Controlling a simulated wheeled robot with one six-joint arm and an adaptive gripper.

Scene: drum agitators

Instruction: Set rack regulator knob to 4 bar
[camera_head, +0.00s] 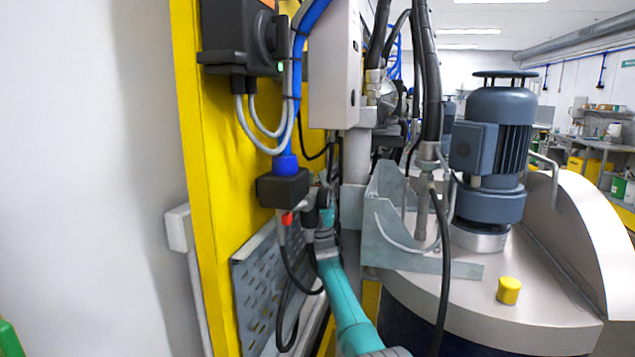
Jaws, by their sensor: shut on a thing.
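My teal arm reaches up from the bottom middle to the equipment on the yellow rack. Its end, with my dark gripper (310,212), is small and crowded among hoses, just right of and below a black block (283,187). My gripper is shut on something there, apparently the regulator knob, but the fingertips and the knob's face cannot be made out. A small red part (287,218) shows under the block, left of my gripper. No pressure scale or reading is legible.
A yellow rack post (205,180) and a perforated metal panel (258,290) stand at the left. Blue and black hoses hang close around my arm. At the right are a drum lid (465,310) with a yellow cap (509,290) and a blue-grey motor (492,150).

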